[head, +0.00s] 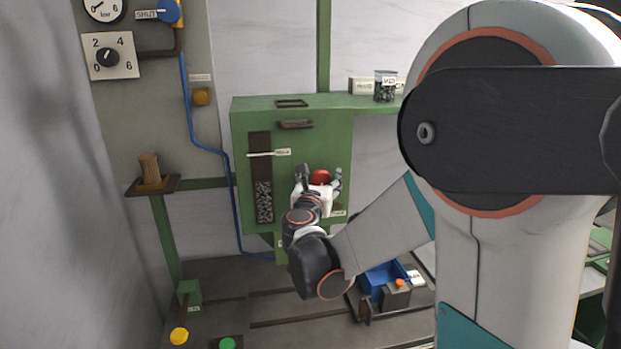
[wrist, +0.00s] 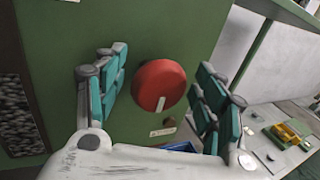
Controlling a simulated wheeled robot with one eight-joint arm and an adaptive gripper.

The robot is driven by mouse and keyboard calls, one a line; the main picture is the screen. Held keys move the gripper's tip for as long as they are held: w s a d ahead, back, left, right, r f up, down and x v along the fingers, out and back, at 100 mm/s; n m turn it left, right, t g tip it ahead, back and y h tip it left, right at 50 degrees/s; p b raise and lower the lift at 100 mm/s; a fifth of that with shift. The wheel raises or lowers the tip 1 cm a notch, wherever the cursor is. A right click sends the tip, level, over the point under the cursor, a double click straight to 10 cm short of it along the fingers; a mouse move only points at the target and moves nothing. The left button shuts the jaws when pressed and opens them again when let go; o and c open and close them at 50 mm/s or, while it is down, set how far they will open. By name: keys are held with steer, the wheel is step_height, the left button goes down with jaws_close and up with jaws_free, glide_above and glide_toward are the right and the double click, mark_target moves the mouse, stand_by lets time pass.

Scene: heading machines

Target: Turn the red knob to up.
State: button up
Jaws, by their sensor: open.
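The red knob (wrist: 158,84) is a round red disc on the front of the green machine (wrist: 120,22). A pale pointer mark on its face sits low, pointing down in the wrist view. In the head view the red knob (head: 320,177) shows between the fingers. My gripper (wrist: 157,95) is open, with one teal-padded finger on each side of the knob and visible gaps between fingers and knob. In the head view my gripper (head: 319,179) is at the machine's front. Whether the fingertips reach past the knob's rim I cannot tell.
A small label (wrist: 163,131) and a brown round part (wrist: 169,122) lie just below the knob. A slotted panel with a white lever (head: 262,154) is left of it. A blue bin (head: 384,277) stands below right. A jar (head: 385,86) stands on the machine's top ledge.

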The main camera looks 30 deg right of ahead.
steer(key=shift+w+d, duration=0.15)
steer(key=shift+d, duration=0.05)
steer(key=c, duration=1.1)
